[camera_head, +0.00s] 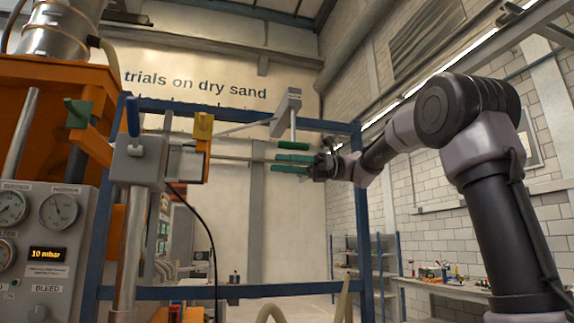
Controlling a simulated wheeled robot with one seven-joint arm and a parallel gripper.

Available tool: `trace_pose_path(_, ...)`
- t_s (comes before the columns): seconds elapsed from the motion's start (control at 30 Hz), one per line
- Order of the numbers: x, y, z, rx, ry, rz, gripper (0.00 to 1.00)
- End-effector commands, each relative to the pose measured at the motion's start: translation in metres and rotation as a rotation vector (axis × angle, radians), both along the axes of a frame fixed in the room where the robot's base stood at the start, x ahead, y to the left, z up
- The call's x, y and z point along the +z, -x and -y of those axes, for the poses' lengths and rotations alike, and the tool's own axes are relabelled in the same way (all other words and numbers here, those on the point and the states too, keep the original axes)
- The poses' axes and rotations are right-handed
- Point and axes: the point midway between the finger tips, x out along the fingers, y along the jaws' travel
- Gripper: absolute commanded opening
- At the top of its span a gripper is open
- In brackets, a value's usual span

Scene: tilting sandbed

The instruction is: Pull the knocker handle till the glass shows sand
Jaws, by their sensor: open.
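My gripper (278,163) is at the centre of the view, pointing left, with its two green fingers apart and nothing seen between them except perhaps a thin rod behind. A grey bracket (288,103) with a rod hangs just above the fingers, and a green grip (293,146) shows at its lower end. This may be the knocker handle. It looks close above the upper finger; I cannot tell whether they touch. A small clear box, possibly the glass (187,166), sits left of my gripper beside a yellow block (203,128). I cannot make out sand in it.
A blue frame (250,292) spans the middle. On the left stand a grey gauge panel (50,225) reading 10 mbar, an orange hopper stand (60,80), a blue lever (133,115) and a green knob (78,113). A workbench (450,287) is at the right.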

Motion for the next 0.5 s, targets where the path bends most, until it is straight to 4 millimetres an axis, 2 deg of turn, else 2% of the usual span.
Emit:
trace_pose_path(0.17,0.0,-0.005,0.016,-0.004,0.001,-0.001,0.57)
trace_pose_path(0.5,0.0,-0.018,0.082,-0.004,0.0,-0.002,0.57)
